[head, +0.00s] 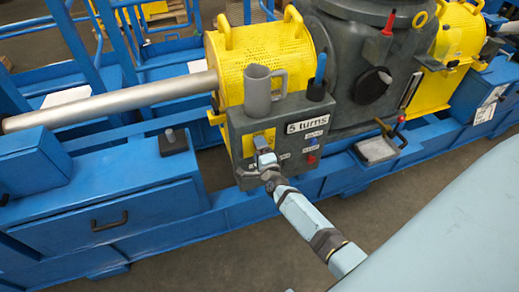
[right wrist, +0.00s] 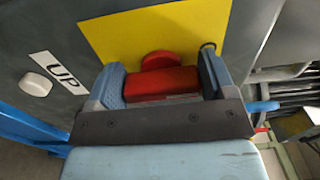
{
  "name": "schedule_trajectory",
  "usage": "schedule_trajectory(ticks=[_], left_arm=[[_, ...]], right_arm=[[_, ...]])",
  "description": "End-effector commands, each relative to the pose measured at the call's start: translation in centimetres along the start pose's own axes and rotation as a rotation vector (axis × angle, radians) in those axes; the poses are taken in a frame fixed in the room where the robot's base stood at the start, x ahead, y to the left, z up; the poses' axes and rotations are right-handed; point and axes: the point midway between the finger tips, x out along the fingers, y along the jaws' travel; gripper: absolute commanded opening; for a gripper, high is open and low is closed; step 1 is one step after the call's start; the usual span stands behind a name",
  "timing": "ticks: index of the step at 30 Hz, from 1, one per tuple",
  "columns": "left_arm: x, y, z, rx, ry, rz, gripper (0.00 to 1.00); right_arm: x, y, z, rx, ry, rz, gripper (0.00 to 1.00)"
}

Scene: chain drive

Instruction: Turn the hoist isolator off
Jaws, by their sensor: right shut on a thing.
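The hoist isolator is a red handle (right wrist: 160,82) on a yellow plate (right wrist: 125,35), seen in the right wrist view. The plate also shows in the head view (head: 247,142), on the front of a grey control box (head: 238,122). My right gripper (head: 263,147) reaches the plate in the head view and hides the handle there. In the right wrist view its two blue-grey fingers (right wrist: 160,70) are shut on the red handle, one on each side. My left gripper is not in view.
A grey mug (head: 258,95) and a blue-handled tool (head: 320,68) in a black holder stand on the box. The box front carries a "5 turns" label (head: 307,125) and a small red button (head: 311,160). An "UP" label (right wrist: 60,72) sits beside a white button (right wrist: 37,84).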

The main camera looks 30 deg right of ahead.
Motion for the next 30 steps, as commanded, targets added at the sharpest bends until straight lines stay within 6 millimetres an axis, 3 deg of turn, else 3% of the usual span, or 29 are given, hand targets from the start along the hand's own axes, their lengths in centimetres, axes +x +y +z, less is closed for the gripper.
schedule_trajectory(ticks=[3,4,7,17,20,30], left_arm=[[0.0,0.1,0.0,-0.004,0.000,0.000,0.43],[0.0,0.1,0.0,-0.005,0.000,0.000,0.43],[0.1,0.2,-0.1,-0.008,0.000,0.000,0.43],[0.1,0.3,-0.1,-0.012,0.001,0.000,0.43],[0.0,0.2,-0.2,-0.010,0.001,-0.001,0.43],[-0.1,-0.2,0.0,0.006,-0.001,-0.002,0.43]], right_arm=[[-0.1,0.1,0.0,-0.003,0.000,0.001,0.53],[-0.1,0.1,0.0,-0.003,0.000,0.001,0.79],[-0.1,0.1,0.0,-0.002,0.000,0.001,1.00],[-0.8,0.1,0.0,0.000,0.000,0.001,1.00],[-2.3,0.1,0.0,0.000,0.000,0.002,1.00],[-10.0,0.1,0.0,-0.001,0.000,0.003,1.00]])
